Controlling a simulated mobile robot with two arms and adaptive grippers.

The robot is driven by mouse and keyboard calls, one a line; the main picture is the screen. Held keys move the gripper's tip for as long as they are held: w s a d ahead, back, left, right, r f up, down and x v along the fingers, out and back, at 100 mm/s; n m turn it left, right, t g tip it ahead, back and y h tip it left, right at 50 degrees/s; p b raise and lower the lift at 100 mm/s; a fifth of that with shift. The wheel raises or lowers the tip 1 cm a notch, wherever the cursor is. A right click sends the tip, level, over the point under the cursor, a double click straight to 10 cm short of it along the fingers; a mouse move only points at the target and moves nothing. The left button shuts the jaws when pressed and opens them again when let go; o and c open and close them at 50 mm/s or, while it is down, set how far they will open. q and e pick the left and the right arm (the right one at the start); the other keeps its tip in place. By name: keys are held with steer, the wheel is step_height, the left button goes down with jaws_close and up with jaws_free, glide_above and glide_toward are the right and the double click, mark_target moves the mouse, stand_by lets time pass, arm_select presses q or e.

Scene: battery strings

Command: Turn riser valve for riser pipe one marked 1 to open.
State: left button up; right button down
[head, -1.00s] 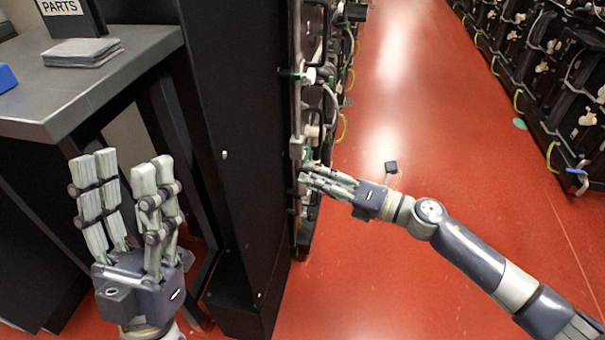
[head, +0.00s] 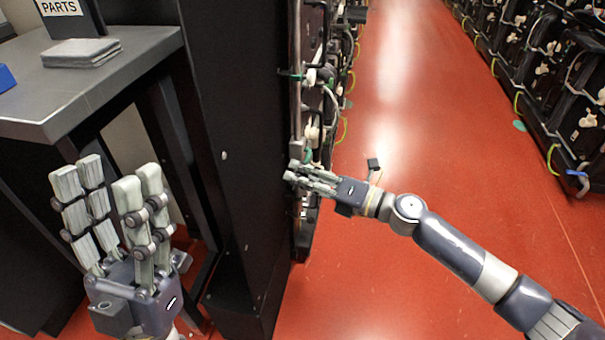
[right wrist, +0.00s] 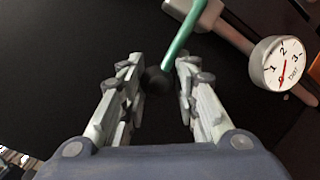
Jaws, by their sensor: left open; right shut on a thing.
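A green valve lever (right wrist: 183,38) with a black ball end (right wrist: 156,80) shows in the right wrist view, slanting down from a grey pipe (right wrist: 235,30). My right gripper (right wrist: 160,68) is shut on the ball end, one set of fingers on each side of it. In the head view my right gripper (head: 292,174) is at the end of the black rack, and the fingers hide most of the lever. No riser number mark is readable. My left gripper (head: 107,174) is open and empty at the lower left, apart from the valve.
A white dial gauge (right wrist: 281,63) with a red needle sits beside the pipe. A black cabinet panel (head: 228,150) and a grey table (head: 110,85) stand on the left. The red aisle floor (head: 420,120) is open, with another battery rack (head: 560,80) on the right.

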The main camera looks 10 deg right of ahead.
steer(key=shift+w+r, duration=0.15)
steer(key=shift+r, duration=0.2)
